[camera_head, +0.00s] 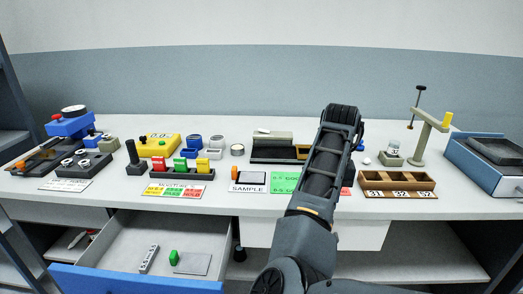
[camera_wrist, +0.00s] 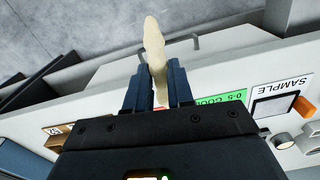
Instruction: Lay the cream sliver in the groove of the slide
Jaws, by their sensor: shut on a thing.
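The cream sliver (camera_wrist: 154,42) is a pale, elongated piece. In the wrist view it stands between the two blue fingers of my gripper (camera_wrist: 158,78), which is shut on it, and its free end sticks out past the fingertips. The sliver appears clear of the bench. In the head view my arm hides the gripper and the sliver. I cannot tell for certain which piece is the slide. A long grey-olive block with a dark base (camera_head: 272,146) stands at the back of the bench, left of my arm, partly hidden by it.
A SAMPLE card (camera_head: 249,181) and green card (camera_head: 287,182) lie near the bench front. A brown compartment tray (camera_head: 397,192) and a post stand (camera_head: 421,140) are right of my arm. An open blue-fronted drawer (camera_head: 135,282) juts out at lower left.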

